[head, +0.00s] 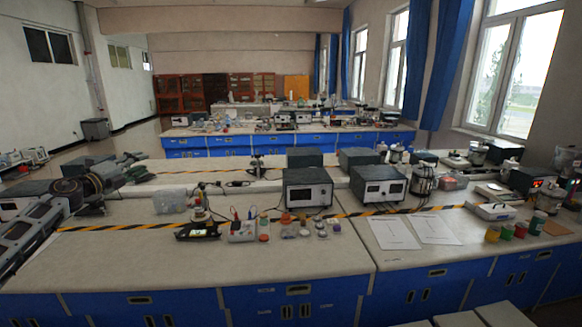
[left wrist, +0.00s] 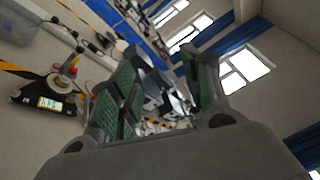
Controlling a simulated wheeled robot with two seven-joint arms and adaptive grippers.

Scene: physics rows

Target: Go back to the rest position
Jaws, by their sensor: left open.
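My left gripper (head: 138,168) is at the left of the head view, above the left part of the lab bench (head: 180,265). Its green-padded fingers are spread and nothing is between them. In the left wrist view the open fingers (left wrist: 165,85) show against the room and the windows, with no object held. My left arm comes in from the left edge. My right gripper is not seen in either view.
Near the left gripper are a clear plastic bin (head: 170,201) and a black scale (head: 198,231) with a lit display. Meter boxes (head: 307,188) stand mid-bench; papers (head: 393,232) and coloured jars (head: 507,231) are at the right. The front left bench top is clear.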

